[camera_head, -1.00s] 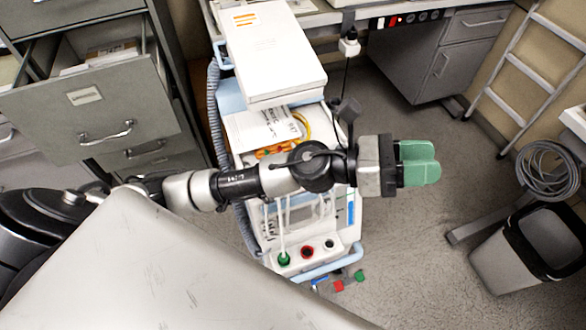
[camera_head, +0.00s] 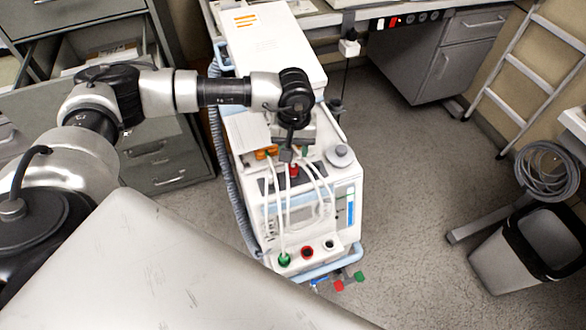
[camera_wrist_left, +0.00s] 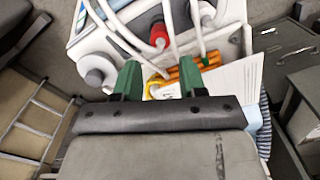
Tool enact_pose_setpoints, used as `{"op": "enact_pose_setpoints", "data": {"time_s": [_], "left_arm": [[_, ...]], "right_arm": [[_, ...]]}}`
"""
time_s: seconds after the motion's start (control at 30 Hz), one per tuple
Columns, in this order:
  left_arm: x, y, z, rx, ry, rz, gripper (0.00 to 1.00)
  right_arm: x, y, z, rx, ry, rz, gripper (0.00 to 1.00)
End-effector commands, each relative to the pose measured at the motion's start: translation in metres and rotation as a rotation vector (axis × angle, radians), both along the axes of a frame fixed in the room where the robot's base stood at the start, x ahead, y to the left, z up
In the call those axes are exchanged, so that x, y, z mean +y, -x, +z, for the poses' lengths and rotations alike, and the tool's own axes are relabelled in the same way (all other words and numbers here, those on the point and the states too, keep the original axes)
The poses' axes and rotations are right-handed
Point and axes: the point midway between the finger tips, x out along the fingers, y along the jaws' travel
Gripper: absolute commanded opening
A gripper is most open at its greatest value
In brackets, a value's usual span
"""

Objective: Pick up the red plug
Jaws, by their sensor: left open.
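The red plug (camera_head: 294,170) is on top of the white pump unit (camera_head: 318,215), among white hoses. It also shows in the left wrist view (camera_wrist_left: 160,37), ahead of the two green fingers. My left gripper (camera_wrist_left: 161,77) is open and empty, with a clear gap between its fingers and the plug. In the head view the left arm reaches in from the left and bends down over the unit, its wrist mostly hiding the gripper. My right gripper is not in view.
A green plug (camera_head: 284,260) and a red socket (camera_head: 307,252) are on the unit's front ledge. Orange connectors (camera_wrist_left: 190,75) lie close to the left fingers. A round grey knob (camera_head: 341,154) stands right of the plug. Open floor lies to the right, before the bin (camera_head: 520,250).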

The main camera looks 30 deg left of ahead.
Motion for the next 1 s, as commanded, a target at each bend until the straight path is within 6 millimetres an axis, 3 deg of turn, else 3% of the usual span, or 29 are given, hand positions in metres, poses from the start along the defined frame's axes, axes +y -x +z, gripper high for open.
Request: {"op": "enact_pose_setpoints", "data": {"time_s": [0.27,0.53,0.83,0.87,1.0], "left_arm": [[-0.001,0.001,-0.024,0.001,0.003,0.0,0.41],[0.001,0.003,-0.063,0.003,0.004,0.001,0.41],[0.001,0.002,-0.07,0.0,0.004,0.001,0.41],[0.001,0.002,-0.07,0.0,0.004,0.001,0.4],[0.001,0.002,-0.07,0.0,0.004,0.002,0.18]], "right_arm": [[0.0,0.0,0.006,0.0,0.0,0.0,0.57],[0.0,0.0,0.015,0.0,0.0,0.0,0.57],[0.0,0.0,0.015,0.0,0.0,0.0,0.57],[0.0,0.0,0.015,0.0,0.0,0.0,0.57],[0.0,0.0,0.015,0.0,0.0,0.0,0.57]]}}
